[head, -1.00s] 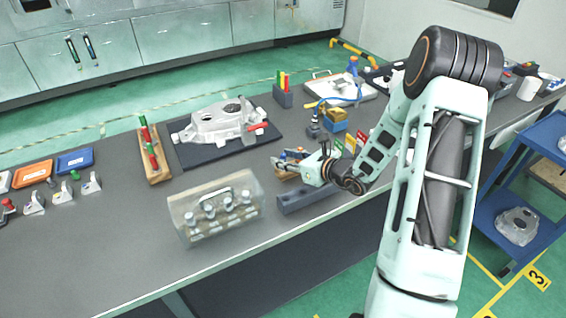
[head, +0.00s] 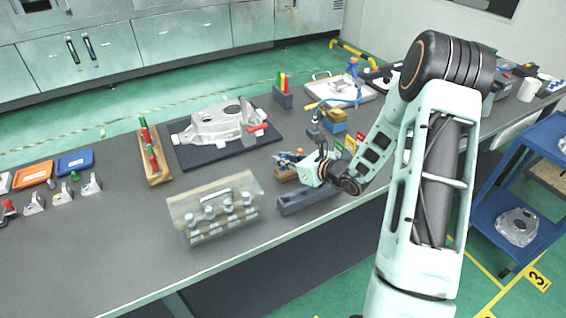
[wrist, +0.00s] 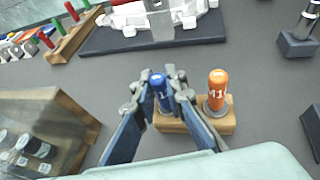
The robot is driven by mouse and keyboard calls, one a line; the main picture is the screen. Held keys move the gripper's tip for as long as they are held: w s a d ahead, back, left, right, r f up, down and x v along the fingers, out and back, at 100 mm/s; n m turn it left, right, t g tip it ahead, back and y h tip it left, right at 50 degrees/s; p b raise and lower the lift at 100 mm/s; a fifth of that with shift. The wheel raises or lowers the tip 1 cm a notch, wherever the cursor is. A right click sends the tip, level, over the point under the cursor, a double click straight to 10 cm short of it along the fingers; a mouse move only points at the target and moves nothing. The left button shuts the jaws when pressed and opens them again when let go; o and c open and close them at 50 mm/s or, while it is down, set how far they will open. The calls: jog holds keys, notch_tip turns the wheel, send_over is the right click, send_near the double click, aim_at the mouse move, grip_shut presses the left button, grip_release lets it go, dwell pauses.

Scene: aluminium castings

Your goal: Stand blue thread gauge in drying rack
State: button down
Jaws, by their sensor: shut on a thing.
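The blue thread gauge (wrist: 161,92) stands upright in a small wooden block (wrist: 228,126), beside an orange gauge marked M1 and a hidden digit (wrist: 217,92). My gripper (wrist: 165,80) is shut on the blue gauge, one finger on each side. The gauge's lower end is at the block, and I cannot tell whether it is lifted clear. In the head view my gripper (head: 302,163) is over the wooden block (head: 284,174), and the fingers partly hide the gauges. I cannot tell for sure which holder is the drying rack; a long grey holder (head: 310,200) lies just in front of the block.
A clear case with metal parts (head: 216,208) stands front left. A casting on a dark mat (head: 190,155) lies behind. A wooden rack with red and green gauges (head: 155,170) is left of the mat. A grey block with coloured gauges (head: 283,98) stands at the back.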

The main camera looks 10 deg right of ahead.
jog(key=shift+r, duration=0.1)
jog(key=shift+r, duration=0.55)
notch_tip(320, 180, up, 2)
jog(key=s+d+r, duration=0.4)
jog(key=s+r, duration=0.5)
jog(key=s, duration=0.4)
jog(key=shift+r+b, duration=0.25)
jog(key=shift+b, duration=0.15)
